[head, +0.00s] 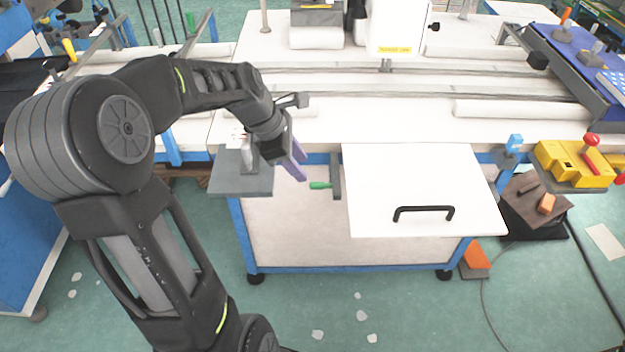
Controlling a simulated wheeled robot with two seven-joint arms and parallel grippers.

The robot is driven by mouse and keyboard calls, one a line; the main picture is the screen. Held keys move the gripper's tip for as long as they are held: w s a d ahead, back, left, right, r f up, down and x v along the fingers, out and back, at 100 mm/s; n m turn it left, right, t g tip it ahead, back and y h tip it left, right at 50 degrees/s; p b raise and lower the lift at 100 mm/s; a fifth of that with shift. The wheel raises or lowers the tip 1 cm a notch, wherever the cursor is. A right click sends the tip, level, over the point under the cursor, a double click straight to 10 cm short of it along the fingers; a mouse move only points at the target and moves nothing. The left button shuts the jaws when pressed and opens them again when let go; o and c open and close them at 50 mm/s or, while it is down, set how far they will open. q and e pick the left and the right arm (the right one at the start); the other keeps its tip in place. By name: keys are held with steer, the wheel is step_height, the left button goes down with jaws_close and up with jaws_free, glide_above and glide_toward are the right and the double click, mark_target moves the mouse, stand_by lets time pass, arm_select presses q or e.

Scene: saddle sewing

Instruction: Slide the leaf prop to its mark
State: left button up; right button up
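A white leaf (397,166) with a black handle (423,212) sits at the front of the sewing table. Just left of it, a short grey bar (336,178) with a green grip (320,185) stands at the table's front edge; it looks like the leaf prop. I cannot make out a mark for it. My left gripper (294,163), with purple fingers, is at the table's front edge, a little left of and above the green grip, and appears apart from it. The gap between its fingers is not clear. My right gripper is not in view.
A grey side plate (240,180) lies under my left forearm. The white tabletop (370,125) runs behind, with rails and a white machine head (397,25). At right are a yellow box (560,165) with red knobs and a blue-topped bench (575,60).

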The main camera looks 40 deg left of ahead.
mark_target(314, 183)
arm_select(q)
steer(key=x, duration=0.7)
steer(key=shift+w+f, duration=0.15)
steer(key=shift+f, duration=0.2)
jaws_close()
steer(key=shift+d, duration=0.1)
